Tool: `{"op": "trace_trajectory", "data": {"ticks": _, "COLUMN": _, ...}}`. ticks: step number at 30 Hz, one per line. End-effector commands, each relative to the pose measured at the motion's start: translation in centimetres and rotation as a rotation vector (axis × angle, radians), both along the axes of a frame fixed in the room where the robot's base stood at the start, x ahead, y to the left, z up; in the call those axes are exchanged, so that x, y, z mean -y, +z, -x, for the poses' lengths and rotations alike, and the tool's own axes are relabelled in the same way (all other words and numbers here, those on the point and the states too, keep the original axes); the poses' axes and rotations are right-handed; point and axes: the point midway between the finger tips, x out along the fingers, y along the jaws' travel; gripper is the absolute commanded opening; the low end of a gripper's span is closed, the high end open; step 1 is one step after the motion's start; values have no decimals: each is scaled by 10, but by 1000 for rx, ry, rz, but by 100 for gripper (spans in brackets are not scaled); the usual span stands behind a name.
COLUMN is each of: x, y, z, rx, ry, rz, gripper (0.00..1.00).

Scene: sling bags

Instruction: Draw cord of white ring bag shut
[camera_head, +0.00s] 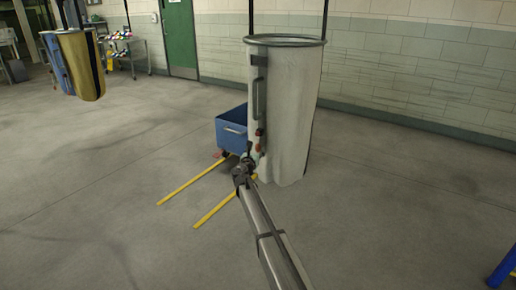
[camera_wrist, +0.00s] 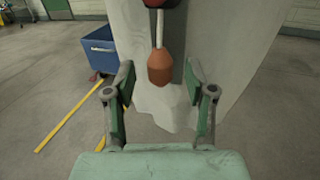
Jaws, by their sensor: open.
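The white ring bag (camera_head: 285,115) hangs upright in the middle of the head view, with a grey ring around its open-looking top. Its pale wall (camera_wrist: 225,45) fills the back of the wrist view. A short light cord (camera_wrist: 159,30) hangs from a red piece (camera_wrist: 163,3) down to an orange-red knob (camera_wrist: 160,68) in front of the bag. My gripper (camera_wrist: 159,76) is open, with one finger on each side of the knob and visible gaps between. In the head view my gripper (camera_head: 244,168) is at the bag's lower left side.
A blue bin (camera_head: 232,131) stands behind the bag's left side, near yellow floor strips (camera_head: 190,180). A tan and blue bag (camera_head: 78,62) hangs at upper left. A shelf cart (camera_head: 123,50) stands by the green door (camera_head: 179,38). The floor at front left is clear.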

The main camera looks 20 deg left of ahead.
Motion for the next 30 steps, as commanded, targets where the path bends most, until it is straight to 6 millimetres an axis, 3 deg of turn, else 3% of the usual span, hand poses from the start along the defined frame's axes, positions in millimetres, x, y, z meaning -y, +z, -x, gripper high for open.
{"op": "trace_trajectory", "data": {"ticks": 1, "x": -2, "y": 0, "z": -11, "rx": 0, "ry": -1, "rz": 0, "gripper": 55}}
{"op": "trace_trajectory", "data": {"ticks": 7, "x": -5, "y": 0, "z": -29, "rx": 0, "ry": 1, "rz": 0, "gripper": 55}}
{"op": "trace_trajectory", "data": {"ticks": 19, "x": -4, "y": 0, "z": -33, "rx": 0, "ry": 1, "rz": -1, "gripper": 55}}
{"op": "trace_trajectory", "data": {"ticks": 24, "x": -4, "y": 0, "z": -33, "rx": 0, "ry": 1, "rz": 0, "gripper": 0}}
{"op": "trace_trajectory", "data": {"ticks": 30, "x": -4, "y": -2, "z": -33, "rx": 0, "ry": 1, "rz": 0, "gripper": 0}}
